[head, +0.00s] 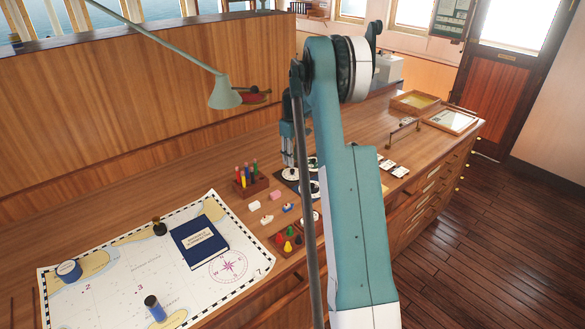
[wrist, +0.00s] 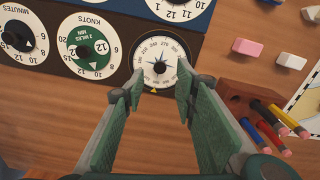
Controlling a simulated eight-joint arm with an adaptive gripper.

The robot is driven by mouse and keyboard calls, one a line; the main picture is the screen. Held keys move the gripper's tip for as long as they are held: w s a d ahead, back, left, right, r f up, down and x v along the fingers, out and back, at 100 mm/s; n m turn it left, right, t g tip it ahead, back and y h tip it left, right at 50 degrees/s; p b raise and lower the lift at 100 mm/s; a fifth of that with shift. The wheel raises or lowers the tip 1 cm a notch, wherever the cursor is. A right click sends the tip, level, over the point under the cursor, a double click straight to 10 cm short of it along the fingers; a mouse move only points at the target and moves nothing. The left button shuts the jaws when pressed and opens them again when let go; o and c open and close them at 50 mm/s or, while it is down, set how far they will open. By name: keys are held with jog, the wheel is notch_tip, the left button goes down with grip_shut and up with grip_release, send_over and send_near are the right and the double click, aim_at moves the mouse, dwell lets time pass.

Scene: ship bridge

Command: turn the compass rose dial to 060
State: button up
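The compass rose dial (wrist: 158,49) is a round white dial with a dark blue star at its centre and small numbers around its rim. The numbers are too small to read surely. My gripper (wrist: 160,70) is open, its green-padded fingertips on either side of the dial's lower part, with nothing between the pads. Whether they touch the dial I cannot tell. In the head view my arm hides much of the panel.
A green dial (wrist: 88,45) and other white dials sit close left and above. A wooden holder (wrist: 240,100) with coloured pencils is close to the right finger. Pink (wrist: 247,46) and white (wrist: 292,61) blocks lie beyond. A chart (head: 120,262) with a blue book (head: 200,242) covers the left desk.

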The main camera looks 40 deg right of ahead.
aim_at(292, 170)
jog(key=shift+f, duration=2.65)
jog(key=c, duration=0.9)
